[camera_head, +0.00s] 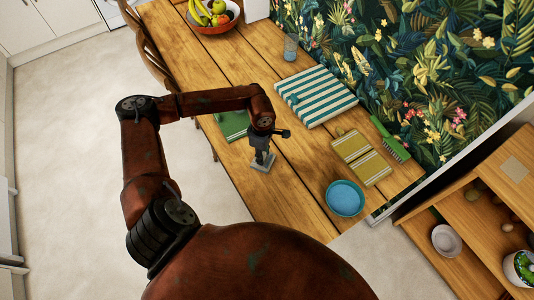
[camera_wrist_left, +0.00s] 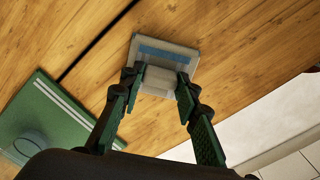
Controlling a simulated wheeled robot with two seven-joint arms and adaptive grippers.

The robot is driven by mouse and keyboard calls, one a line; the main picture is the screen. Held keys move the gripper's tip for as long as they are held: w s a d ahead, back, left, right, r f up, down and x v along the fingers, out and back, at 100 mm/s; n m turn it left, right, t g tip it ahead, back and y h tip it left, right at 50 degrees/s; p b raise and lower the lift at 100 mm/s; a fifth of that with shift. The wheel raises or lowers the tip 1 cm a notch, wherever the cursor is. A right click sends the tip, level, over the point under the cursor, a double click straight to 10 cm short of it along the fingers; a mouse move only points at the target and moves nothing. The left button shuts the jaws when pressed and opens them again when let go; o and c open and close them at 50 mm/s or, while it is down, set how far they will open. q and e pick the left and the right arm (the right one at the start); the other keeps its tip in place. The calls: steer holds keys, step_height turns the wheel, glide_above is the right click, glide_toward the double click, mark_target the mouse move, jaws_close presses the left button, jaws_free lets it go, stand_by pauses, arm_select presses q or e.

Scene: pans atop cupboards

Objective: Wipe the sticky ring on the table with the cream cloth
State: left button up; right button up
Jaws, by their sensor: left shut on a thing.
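My left gripper (camera_head: 262,152) is shut on the cream cloth (camera_head: 262,162), a pale, square, folded piece low over the table (camera_head: 290,185). In the left wrist view the fingers (camera_wrist_left: 158,88) pinch a raised pale part of the cloth (camera_wrist_left: 150,45), and a blue band crosses its flat part. I cannot tell whether the cloth touches the wood. I cannot make out the sticky ring on the table in either view. My right gripper is not in view.
A green mat (camera_head: 233,125) lies left of the gripper, with a round, clear-looking thing (camera_wrist_left: 30,143) on it. A blue bowl (camera_head: 345,198), yellow striped cloths (camera_head: 351,145), a green brush (camera_head: 391,140) and a striped towel (camera_head: 316,96) lie to the right. Bare wood surrounds the cloth.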

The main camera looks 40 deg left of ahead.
arm_select(q)
steer(key=o, duration=0.8)
steer(key=shift+s+f, duration=0.1)
steer(key=shift+f, duration=0.05)
steer(key=shift+o, duration=0.2)
steer(key=shift+f+b, duration=0.3)
steer(key=shift+f, duration=0.05)
steer(key=shift+r, duration=0.1)
jaws_close()
steer(key=shift+r+p, duration=1.35)
steer(key=shift+r, duration=1.15)
